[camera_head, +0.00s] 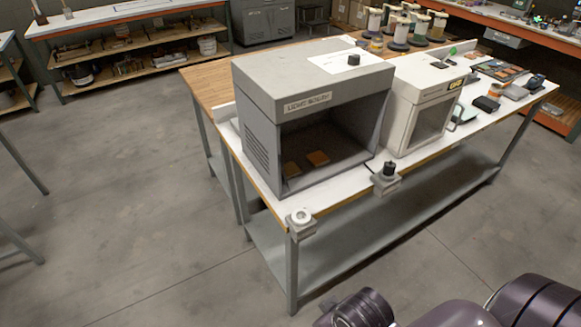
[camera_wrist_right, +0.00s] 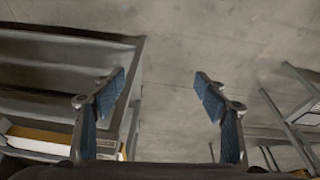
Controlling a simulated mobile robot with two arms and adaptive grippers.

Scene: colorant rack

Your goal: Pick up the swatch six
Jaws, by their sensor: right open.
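Several dark and coloured flat pieces (camera_head: 500,70) lie at the far right of the table. No number is readable, so I cannot tell which is swatch six. My right gripper (camera_wrist_right: 160,84) is open and empty in the wrist view, with bare floor between its blue-padded fingers. In the head view only parts of my arm show at the bottom right, away from the booth. My left gripper is not in view.
The white-topped table (camera_head: 240,150) carries a smaller white booth (camera_head: 405,110) beside the grey one. A round-topped device (camera_head: 301,217) and a black-knobbed device (camera_head: 386,178) sit at its front edge. The floor in front is clear.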

